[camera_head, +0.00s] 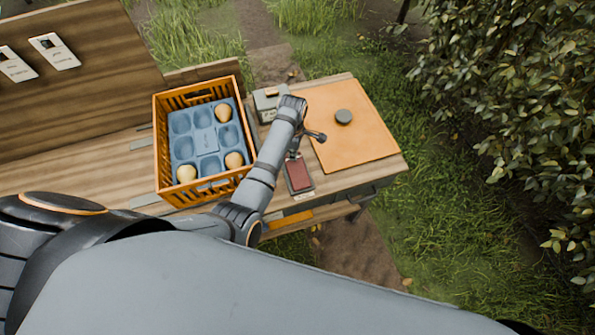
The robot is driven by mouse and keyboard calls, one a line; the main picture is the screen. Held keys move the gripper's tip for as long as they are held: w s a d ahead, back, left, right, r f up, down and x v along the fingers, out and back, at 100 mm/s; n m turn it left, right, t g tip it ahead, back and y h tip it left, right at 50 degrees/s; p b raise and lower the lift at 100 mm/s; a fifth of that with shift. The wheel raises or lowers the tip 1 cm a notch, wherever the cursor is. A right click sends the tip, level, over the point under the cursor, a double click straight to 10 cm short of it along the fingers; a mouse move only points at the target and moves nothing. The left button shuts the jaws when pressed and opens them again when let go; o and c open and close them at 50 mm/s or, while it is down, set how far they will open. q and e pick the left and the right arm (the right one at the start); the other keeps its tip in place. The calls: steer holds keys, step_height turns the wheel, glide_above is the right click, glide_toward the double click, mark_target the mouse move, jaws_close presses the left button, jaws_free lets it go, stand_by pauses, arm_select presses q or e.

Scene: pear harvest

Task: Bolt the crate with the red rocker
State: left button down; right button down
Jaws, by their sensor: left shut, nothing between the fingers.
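The orange slatted crate (160,130) stands on the wooden bench, left of my left arm. It holds a blue-grey moulded tray (206,141) with three pale yellow pears (186,173) in its cups; several cups are empty. The red rocker (300,174) sits in a dark-framed panel near the bench's front edge, right of the crate. My left gripper (293,154) points down at the rocker's far end, shut and empty. It is small and partly hidden by my wrist, so I cannot tell whether it touches the rocker. My right gripper is out of view.
A grey-green box (268,100) stands behind my left wrist. A wooden back panel (70,70) carries white cards (54,51). Grass and a leafy bush (520,110) lie beyond.

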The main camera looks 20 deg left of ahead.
arm_select(q)
steer(key=shift+f+b, duration=0.5)
steer(key=shift+f, duration=0.55)
stand_by(0.4)
step_height(320, 180, up, 7)
steer(key=p, duration=0.8)
steer(key=shift+r, duration=0.15)
